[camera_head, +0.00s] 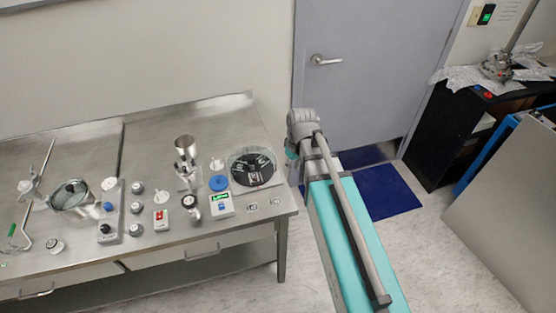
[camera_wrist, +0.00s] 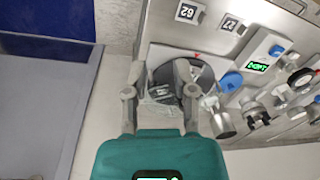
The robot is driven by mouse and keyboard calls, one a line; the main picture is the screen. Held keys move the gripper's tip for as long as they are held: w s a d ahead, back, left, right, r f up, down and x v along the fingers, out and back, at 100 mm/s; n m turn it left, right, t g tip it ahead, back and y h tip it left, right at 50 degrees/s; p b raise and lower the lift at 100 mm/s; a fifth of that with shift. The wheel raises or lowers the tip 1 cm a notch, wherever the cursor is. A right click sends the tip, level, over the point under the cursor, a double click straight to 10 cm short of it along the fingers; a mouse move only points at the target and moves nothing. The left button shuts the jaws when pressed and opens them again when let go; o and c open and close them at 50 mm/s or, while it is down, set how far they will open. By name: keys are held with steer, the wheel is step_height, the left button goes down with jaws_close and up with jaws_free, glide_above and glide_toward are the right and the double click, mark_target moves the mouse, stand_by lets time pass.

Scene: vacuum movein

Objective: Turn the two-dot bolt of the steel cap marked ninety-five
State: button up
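No steel cap marked ninety-five can be picked out, and no two-dot bolt is legible. Several small round steel pieces stand on the steel bench (camera_head: 100,262) in the head view, among them a far one (camera_head: 138,187), a middle one (camera_head: 136,208) and a near one (camera_head: 136,230). Their markings are too small to read. My gripper (camera_wrist: 159,72) is open and empty in the wrist view, its two fingers apart. In the head view it hangs just off the bench's right end, its fingers mostly hidden. The bench edge and a glass dish (camera_wrist: 162,98) show beyond the fingers.
The dish (camera_head: 252,168) with dark contents sits near the bench's right end. A blue mat (camera_head: 385,191) lies on the floor by the door.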

steer(key=s+d+m+h, duration=0.1)
steer(key=s+d+m, duration=0.5)
steer(key=s+d, duration=0.1)
steer(key=shift+s+d, duration=0.15)
steer(key=shift+d, duration=0.65)
steer(key=shift+s, duration=0.1)
